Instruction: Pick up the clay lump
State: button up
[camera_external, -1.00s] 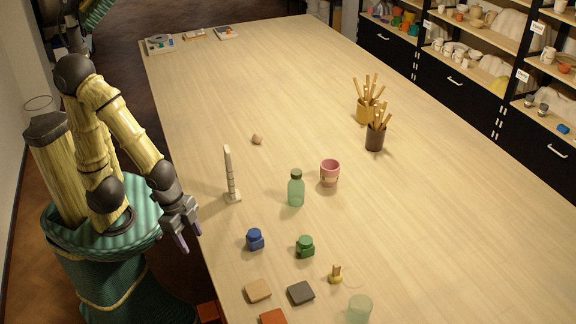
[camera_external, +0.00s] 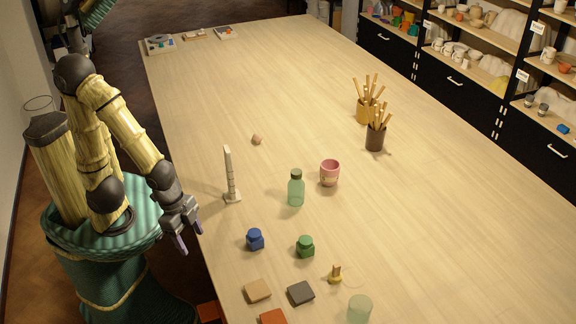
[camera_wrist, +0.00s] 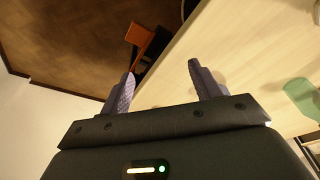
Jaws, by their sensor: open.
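The clay lump (camera_external: 257,140) is a small brownish lump lying on the wooden table (camera_external: 290,80), left of the table's middle. It is not visible in the wrist view. My gripper (camera_external: 190,243) hangs at the table's left edge, nearer the camera than the lump and well apart from it. In the wrist view my gripper (camera_wrist: 160,82) shows its two purple fingers spread apart with nothing between them.
A pale upright tower (camera_external: 230,178), a green bottle (camera_external: 296,188) and a pink cup (camera_external: 330,172) stand nearer the camera than the lump. Blue (camera_external: 255,239) and green (camera_external: 305,246) jars stand closer still. Brush pots (camera_external: 375,138) stand right.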

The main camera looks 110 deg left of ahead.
jog(key=w+v, duration=0.2)
jog(key=v, duration=0.7)
jog(key=w+r+v, duration=0.1)
jog(key=w+v, duration=0.1)
jog(key=v, duration=0.7)
jog(key=w+a+n+t+h+p, duration=0.2)
jog(key=w+a+n+p, duration=0.25)
jog(key=a+n, duration=0.75)
jog(key=w+a+n+t+h+p, duration=0.25)
jog(key=a+n+p, duration=0.25)
jog(key=a+n, duration=0.65)
jog(key=s+a+n+t+y+p, duration=0.4)
jog(key=s+a+n, duration=0.55)
jog(key=a, duration=0.65)
jog(key=s+a+n+t+y+p, duration=0.2)
jog(key=s+a+n+y, duration=0.4)
jog(key=s+a, duration=0.75)
jog(key=h, duration=0.1)
send_near(257, 139)
jog(key=shift+w+a+f+n, duration=0.2)
jog(key=shift+w+a+f, duration=0.15)
jog(key=shift+a+f, duration=0.2)
jog(key=shift+w+a+f+n, duration=0.2)
jog(key=shift+w+a+f, duration=0.2)
jog(key=shift+a, duration=0.2)
jog(key=shift+f, duration=0.1)
